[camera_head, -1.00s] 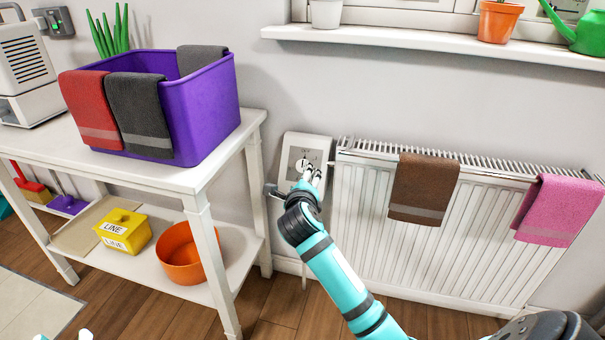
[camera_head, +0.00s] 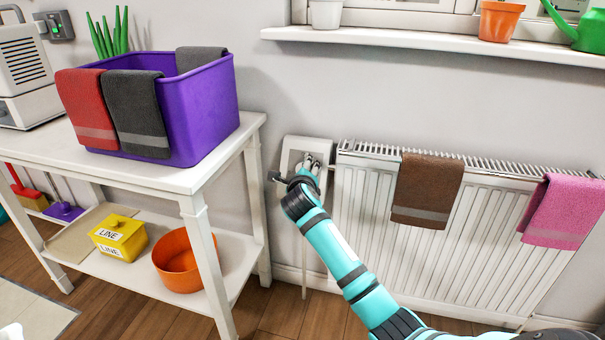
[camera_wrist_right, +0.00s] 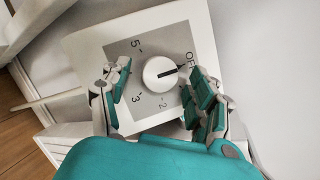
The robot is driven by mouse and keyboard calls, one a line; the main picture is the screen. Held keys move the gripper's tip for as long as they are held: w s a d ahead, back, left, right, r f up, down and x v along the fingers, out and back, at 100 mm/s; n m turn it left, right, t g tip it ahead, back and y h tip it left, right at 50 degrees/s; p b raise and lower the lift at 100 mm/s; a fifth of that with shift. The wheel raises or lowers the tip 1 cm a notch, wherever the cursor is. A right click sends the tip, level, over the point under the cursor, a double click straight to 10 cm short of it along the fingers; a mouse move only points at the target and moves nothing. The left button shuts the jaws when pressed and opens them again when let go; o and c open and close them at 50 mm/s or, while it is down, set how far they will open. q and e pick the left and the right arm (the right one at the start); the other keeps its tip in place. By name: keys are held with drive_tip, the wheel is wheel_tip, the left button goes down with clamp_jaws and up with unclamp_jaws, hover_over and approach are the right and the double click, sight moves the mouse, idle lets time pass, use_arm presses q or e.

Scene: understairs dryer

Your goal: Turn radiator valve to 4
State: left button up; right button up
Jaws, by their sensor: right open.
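The radiator valve is a white round knob (camera_wrist_right: 160,74) on a grey dial face (camera_wrist_right: 180,42) in a square white housing (camera_head: 289,152), left of the radiator. In the right wrist view, 5, 3, 2 and OFF are readable; I cannot make out the 4. The knob's dark pointer line faces right, close to OFF. My right gripper (camera_head: 310,162) is open in front of the dial; its fingers (camera_wrist_right: 160,68) stand on either side of the knob, with a visible gap at the left. A white scrap at the head view's bottom-left corner may be my left gripper (camera_head: 11,332).
The white radiator (camera_head: 365,225) carries a brown towel (camera_head: 426,188) and a pink towel (camera_head: 565,210). A white table (camera_head: 190,180) with a purple basket (camera_head: 205,110) stands left. The windowsill (camera_head: 400,42) holds pots above.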

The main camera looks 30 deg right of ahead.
drive_tip(key=c, duration=1.1)
drive_tip(key=shift+c, duration=0.2)
drive_tip(key=shift+a+f+m, duration=0.1)
drive_tip(key=shift+m, duration=0.2)
